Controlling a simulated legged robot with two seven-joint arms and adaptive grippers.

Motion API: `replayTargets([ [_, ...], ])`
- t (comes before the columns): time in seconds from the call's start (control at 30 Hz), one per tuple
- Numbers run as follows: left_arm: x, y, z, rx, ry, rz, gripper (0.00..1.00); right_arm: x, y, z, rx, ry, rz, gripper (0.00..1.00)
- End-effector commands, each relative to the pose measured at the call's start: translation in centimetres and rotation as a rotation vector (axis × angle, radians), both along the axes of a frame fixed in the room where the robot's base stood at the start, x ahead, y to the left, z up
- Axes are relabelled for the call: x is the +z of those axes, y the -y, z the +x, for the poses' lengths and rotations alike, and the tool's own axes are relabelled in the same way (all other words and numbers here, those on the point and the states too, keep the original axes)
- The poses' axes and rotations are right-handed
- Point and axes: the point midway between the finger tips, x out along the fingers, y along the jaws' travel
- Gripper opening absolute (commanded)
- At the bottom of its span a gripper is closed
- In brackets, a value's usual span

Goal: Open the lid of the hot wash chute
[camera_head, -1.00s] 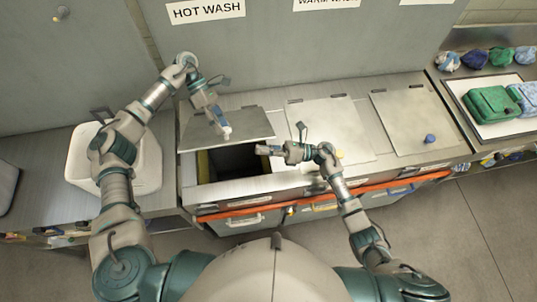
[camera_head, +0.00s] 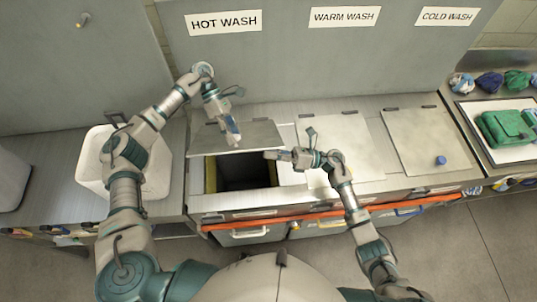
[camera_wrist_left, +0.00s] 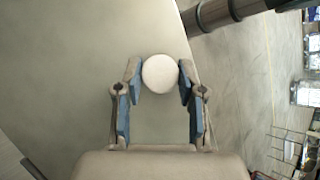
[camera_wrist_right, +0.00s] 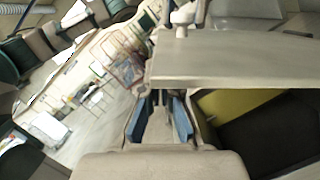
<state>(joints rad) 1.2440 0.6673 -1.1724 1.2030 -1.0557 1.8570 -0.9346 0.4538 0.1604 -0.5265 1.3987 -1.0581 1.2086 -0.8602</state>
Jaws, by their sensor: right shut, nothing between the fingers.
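The hot wash lid (camera_head: 262,134) is a grey metal plate tilted up at the back of its chute, under the HOT WASH sign (camera_head: 224,22). The dark chute opening (camera_head: 243,172) with yellow inner sides shows in front of it. My left gripper (camera_head: 235,140) is at the lid's face; in the left wrist view its fingers close on both sides of the round white knob (camera_wrist_left: 160,74). My right gripper (camera_head: 268,155) is shut and empty by the lid's right front corner. In the right wrist view the lid's edge (camera_wrist_right: 235,62) passes just beyond its fingers (camera_wrist_right: 160,118); contact is unclear.
The warm wash lid (camera_head: 345,160) and cold wash lid (camera_head: 425,140) lie flat to the right. A white bin (camera_head: 92,170) stands left. A tray with green bags (camera_head: 505,128) is far right. An orange rail (camera_head: 330,211) runs along the counter front.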

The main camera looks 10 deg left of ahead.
Motion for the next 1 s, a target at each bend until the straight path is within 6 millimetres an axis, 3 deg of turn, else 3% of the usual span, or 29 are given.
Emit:
replayTargets([
  [0.03,-0.5,0.3,-0.3,-0.008,-0.009,0.004,0.49,1.0,0.2,0.5,-0.013,0.008,0.017,0.00],
  [0.1,-0.5,0.1,-0.3,-0.006,-0.009,0.005,0.63,1.0,0.2,0.5,-0.013,0.008,0.016,0.00],
  [0.47,-0.3,-1.0,0.0,-0.003,-0.005,0.000,0.63,0.5,-0.6,0.3,-0.009,0.006,0.003,0.00],
  [0.77,3.0,-3.0,2.9,-0.004,-0.006,0.001,0.63,0.4,-0.6,0.2,-0.007,0.005,0.000,0.00],
  [1.0,4.5,-3.6,4.0,0.000,-0.003,0.002,0.63,0.4,-0.4,0.2,-0.006,0.005,0.002,0.00],
])
